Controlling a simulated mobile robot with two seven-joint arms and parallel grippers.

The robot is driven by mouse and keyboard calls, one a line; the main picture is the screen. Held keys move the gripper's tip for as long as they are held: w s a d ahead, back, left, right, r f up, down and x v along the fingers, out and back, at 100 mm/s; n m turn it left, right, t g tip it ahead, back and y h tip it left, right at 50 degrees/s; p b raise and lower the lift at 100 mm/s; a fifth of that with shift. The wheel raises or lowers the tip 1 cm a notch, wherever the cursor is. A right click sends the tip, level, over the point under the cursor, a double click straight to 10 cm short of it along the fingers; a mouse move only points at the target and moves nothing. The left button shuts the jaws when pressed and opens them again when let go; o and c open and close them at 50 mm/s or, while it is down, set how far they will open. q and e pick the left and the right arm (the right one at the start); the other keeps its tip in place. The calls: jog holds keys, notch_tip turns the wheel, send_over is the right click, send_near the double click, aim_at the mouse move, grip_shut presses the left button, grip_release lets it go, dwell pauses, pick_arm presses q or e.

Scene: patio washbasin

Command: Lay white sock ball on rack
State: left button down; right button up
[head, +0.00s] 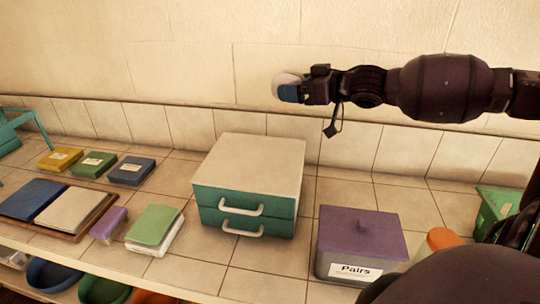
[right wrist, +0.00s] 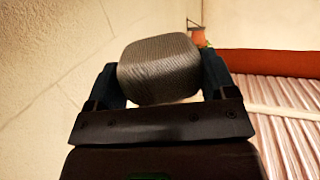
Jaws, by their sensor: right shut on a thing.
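My right gripper (head: 289,90) is shut on the white sock ball (head: 283,79), in the upper middle of the head view. It appears to be in front of the wall, above and behind the drawer box. In the right wrist view the sock ball (right wrist: 160,68) looks like a rounded, ribbed grey-white lump between the two dark blue fingers. A teal frame (head: 32,113) at the far left edge is cut off; I cannot tell whether it is the rack. My left gripper is not in view.
A teal drawer box (head: 250,172) with a pale top stands mid-counter. Right of it is a purple-lidded box (head: 362,232) labelled "Pairs". Left are a wooden tray (head: 98,213) with folded cloths and several small coloured packs. A green bin (head: 493,214) stands at the right.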

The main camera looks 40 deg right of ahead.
jog(key=b, duration=0.3)
send_over(292, 163)
notch_tip(292, 163, down, 14)
jog(key=shift+w+r, duration=0.1)
jog(key=shift+w, duration=0.05)
jog(key=shift+f, duration=0.65)
notch_tip(292, 163, down, 4)
jog(key=shift+r+b, duration=0.1)
jog(key=shift+b, duration=0.2)
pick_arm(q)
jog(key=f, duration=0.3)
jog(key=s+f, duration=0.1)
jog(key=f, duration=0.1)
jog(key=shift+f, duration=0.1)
pick_arm(e)
jog(key=shift+r, duration=0.1)
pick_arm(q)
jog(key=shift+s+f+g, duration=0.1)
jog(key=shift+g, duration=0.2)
pick_arm(e)
jog(key=o, duration=0.9)
jog(key=shift+c, duration=0.2)
